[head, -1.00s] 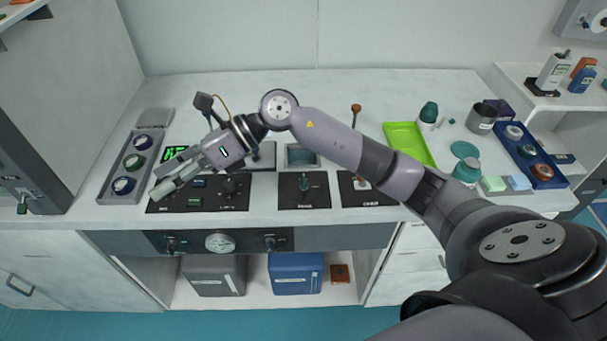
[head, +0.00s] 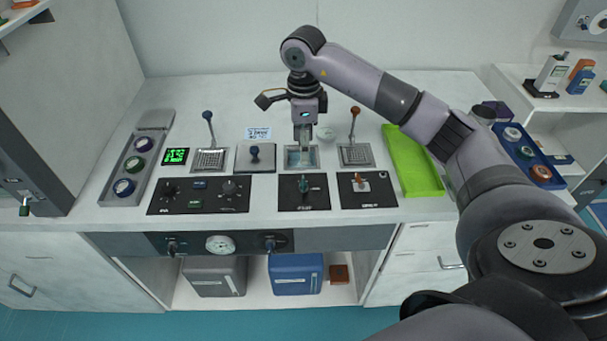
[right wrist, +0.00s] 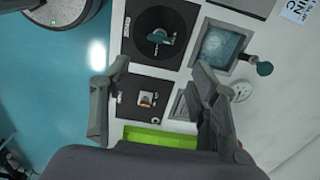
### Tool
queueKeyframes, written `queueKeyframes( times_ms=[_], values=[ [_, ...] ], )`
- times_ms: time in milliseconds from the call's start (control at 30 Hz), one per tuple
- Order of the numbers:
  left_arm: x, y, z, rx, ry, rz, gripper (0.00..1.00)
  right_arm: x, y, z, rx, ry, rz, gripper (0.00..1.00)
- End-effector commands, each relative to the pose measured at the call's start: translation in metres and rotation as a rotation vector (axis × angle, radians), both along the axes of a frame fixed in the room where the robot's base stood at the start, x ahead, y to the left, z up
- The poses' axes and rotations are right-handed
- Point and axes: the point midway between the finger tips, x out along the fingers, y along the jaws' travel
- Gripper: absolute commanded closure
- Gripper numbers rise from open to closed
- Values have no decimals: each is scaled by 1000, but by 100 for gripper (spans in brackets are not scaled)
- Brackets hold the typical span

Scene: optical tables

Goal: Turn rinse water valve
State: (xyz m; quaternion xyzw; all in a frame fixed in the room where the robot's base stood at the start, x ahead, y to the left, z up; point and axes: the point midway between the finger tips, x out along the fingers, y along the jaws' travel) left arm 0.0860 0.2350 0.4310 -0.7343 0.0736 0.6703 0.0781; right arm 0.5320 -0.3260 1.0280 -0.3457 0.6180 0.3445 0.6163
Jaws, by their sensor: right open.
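A teal-handled valve (head: 305,184) sits on a small black panel at the counter's front middle. Beside it on the right is a black panel with an orange-and-white valve (head: 361,181). The panel labels are too small to read surely. My right gripper (head: 303,147) points down over the small square basin (head: 293,160), behind the teal valve and apart from it. In the right wrist view its fingers (right wrist: 160,104) are spread and empty, with the orange-and-white valve (right wrist: 147,99) between them in the picture and the teal valve (right wrist: 160,37) further up. My left gripper is out of view.
Levers with a blue knob (head: 207,115) and an orange knob (head: 355,110) stand up behind the panels. A green tray (head: 421,180) lies right of the panels. A gauge (head: 220,244) is on the counter's front face. A knob panel (head: 176,199) lies to the left.

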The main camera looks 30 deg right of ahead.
Motion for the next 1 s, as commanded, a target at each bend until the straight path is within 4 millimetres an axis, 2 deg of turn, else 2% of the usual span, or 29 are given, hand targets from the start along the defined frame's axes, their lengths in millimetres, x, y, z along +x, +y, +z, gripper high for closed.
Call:
queueKeyframes(
  times_ms=[300,500,700,1000],
  values=[
    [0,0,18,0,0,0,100,-1,1,-69,3,5,1,45],
    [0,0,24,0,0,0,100,0,1,-101,3,2,1,45],
    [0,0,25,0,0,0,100,0,1,-116,2,0,1,45],
    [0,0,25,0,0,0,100,0,1,-117,2,-1,1,46]
  ],
)
